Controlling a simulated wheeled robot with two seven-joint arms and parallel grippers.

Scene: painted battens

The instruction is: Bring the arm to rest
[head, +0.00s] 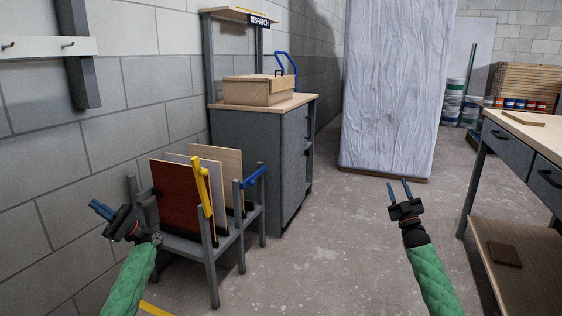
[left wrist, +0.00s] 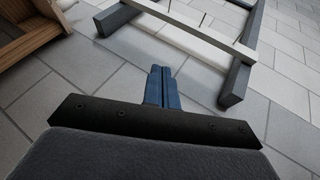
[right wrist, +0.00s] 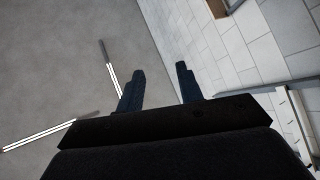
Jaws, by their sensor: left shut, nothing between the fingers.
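My left gripper (head: 102,210) is at the left of the head view, in front of the grey block wall and just left of the panel rack. Its blue fingers lie together with nothing between them, as the left wrist view (left wrist: 161,86) also shows. My right gripper (head: 398,188) is over open floor right of centre, its fingers pointing up and away. In the right wrist view (right wrist: 160,75) its two fingers stand apart with nothing between them. Both forearms have green sleeves. Neither gripper touches anything that I can see.
A workbench (head: 520,140) is at right. A wrapped tall slab (head: 395,90) stands behind. The middle floor is clear.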

